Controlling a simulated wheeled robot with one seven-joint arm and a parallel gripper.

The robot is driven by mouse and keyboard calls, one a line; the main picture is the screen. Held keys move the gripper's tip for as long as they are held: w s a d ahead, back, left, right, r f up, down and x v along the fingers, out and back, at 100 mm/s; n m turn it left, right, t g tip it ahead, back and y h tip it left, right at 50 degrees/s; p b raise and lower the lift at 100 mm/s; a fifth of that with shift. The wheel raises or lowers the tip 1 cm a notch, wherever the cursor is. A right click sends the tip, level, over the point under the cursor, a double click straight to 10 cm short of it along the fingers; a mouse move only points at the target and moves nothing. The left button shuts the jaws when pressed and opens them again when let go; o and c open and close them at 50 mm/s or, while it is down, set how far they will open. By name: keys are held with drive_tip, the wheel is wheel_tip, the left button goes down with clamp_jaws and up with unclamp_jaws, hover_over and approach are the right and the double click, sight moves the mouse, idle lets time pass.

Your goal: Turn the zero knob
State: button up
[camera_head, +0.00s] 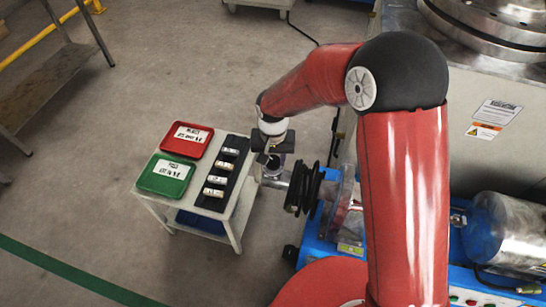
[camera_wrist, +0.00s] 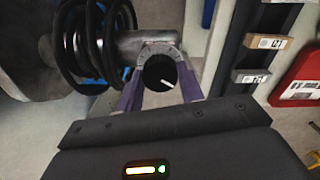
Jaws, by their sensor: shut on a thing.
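The zero knob (camera_wrist: 160,71) is a round black knob with a white pointer line, at the end of a grey metal cylinder (camera_wrist: 150,43) in the wrist view. The pointer slants down to the right there. My gripper (camera_wrist: 160,85) has its two purple fingers on either side of the knob and is shut on it. In the head view my gripper (camera_head: 271,155) is over the cylinder end, beside the small table, and the knob cannot be made out there.
Black ringed bellows (camera_head: 304,190) stand right of the gripper on the blue machine (camera_head: 319,232). The small table (camera_head: 238,222) to the left carries a red tray (camera_head: 186,148), a green tray (camera_head: 163,186) and a black strip (camera_head: 226,157) with several small tiles.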

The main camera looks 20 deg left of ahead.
sight(273, 160)
drive_tip(key=n, duration=0.4)
drive_tip(key=shift+n+b, duration=0.3)
drive_tip(key=shift+b, duration=0.05)
drive_tip(key=o, duration=1)
drive_tip(key=shift+r, duration=0.1)
wheel_tip(273, 160, up, 8)
drive_tip(key=shift+f, duration=0.2)
